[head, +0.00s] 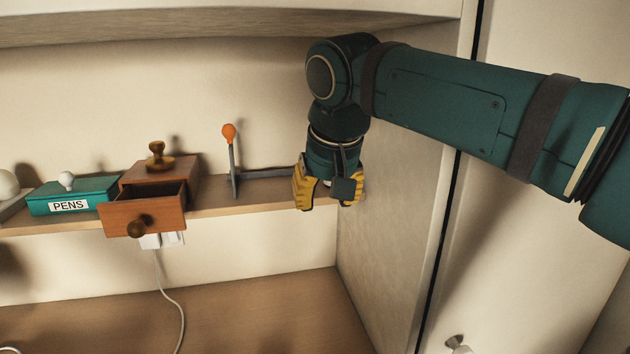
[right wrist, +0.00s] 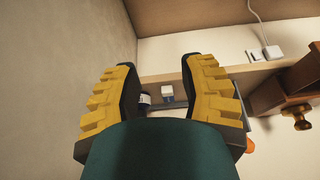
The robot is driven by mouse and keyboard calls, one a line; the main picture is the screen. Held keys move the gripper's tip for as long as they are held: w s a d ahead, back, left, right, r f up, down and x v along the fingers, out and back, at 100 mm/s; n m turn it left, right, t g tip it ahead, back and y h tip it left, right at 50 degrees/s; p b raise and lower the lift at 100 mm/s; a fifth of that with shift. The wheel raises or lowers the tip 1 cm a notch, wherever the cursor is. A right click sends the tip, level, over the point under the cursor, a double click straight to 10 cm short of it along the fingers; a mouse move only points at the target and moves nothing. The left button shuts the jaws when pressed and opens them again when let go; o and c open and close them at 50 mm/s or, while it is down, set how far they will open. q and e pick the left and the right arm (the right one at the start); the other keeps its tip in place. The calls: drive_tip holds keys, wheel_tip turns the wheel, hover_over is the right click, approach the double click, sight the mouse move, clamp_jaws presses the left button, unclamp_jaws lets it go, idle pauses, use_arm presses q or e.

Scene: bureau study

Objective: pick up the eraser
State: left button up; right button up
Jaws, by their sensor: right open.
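A small white block with a blue lower part, which looks like the eraser (right wrist: 167,92), shows between the fingers in the right wrist view, on or near the wooden shelf (right wrist: 160,77). My right gripper (head: 327,190) is open and points down at the right end of the shelf in the head view. Its yellow fingers also frame the right wrist view (right wrist: 160,85), apart from the block and with nothing held. In the head view the gripper hides the block. My left gripper is not in view.
A dark blue thing with a white label (right wrist: 146,100) is beside the left finger. An upright lever with an orange knob (head: 229,135) stands left of the gripper. Further left are a pulled-out wooden drawer (head: 160,215) and a teal PENS box (head: 95,190). A side wall (head: 390,220) is close right.

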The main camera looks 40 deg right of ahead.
drive_tip(key=w+d, duration=0.2)
drive_tip(key=w, duration=0.1)
drive_tip(key=w+d, duration=0.2)
drive_tip(key=w, duration=0.2)
drive_tip(key=w+d, duration=0.2)
drive_tip(key=w, duration=0.1)
drive_tip(key=shift+w+d, duration=0.15)
drive_tip(key=shift+w, duration=0.2)
drive_tip(key=b+x, duration=0.1)
drive_tip(key=x, duration=0.4)
drive_tip(key=shift+b, duration=0.3)
clamp_jaws()
